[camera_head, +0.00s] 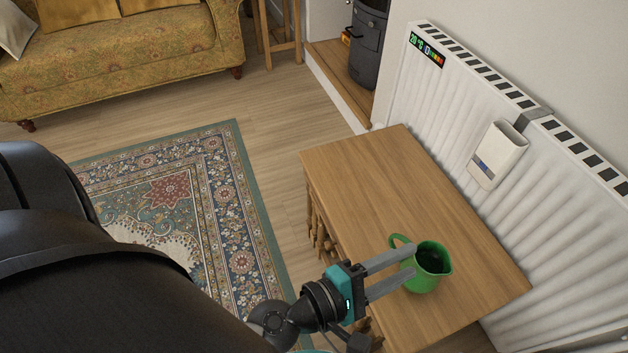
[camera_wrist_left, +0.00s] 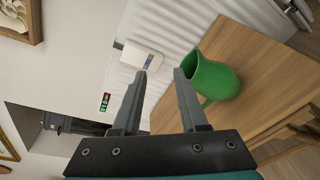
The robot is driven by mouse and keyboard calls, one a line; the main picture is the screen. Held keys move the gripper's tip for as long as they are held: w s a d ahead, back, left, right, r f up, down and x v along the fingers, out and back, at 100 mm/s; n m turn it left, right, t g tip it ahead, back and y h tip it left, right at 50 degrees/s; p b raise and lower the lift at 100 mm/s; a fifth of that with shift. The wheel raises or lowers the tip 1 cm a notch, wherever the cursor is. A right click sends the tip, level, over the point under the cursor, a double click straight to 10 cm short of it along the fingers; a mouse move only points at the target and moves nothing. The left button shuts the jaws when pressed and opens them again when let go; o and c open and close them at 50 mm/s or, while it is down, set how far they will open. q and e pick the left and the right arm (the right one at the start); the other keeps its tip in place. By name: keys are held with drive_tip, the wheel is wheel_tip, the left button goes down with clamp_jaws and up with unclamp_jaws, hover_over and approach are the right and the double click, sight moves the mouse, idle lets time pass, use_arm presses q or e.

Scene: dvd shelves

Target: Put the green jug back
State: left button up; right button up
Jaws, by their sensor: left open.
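The green jug (camera_head: 432,282) stands upright on the wooden side table (camera_head: 380,180), near its front right end. Its handle loops out on the left side. My left gripper (camera_head: 413,261) reaches in from the left with its fingers open. In the head view the fingertips overlap the jug's left side, by the handle. In the left wrist view the jug (camera_wrist_left: 218,80) lies just right of the right finger, and the space between the fingers (camera_wrist_left: 165,74) looks empty. I cannot tell whether a finger touches the jug. My right gripper is out of view.
A white radiator (camera_head: 440,100) with a small white holder (camera_head: 498,155) stands along the table's far side. The table's left half is bare. A patterned rug (camera_head: 215,210) and a floral sofa (camera_head: 130,55) are to the left.

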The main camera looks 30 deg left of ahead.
use_arm(q)
drive_tip(key=s+a+f+m+g+y, duration=0.2)
drive_tip(key=a+m, duration=0.4)
drive_tip(key=m, duration=0.4)
drive_tip(key=s+a+f+m+g+y, duration=0.3)
drive_tip(key=a+m+g, duration=0.4)
drive_tip(key=m, duration=0.3)
drive_tip(key=f+y, duration=0.1)
drive_tip(key=y, duration=0.1)
drive_tip(key=shift+s+f+y, duration=0.25)
drive_tip(key=shift+f+y, duration=0.05)
drive_tip(key=shift+f, duration=0.05)
drive_tip(key=shift+f+g, duration=0.1)
drive_tip(key=shift+g, duration=0.2)
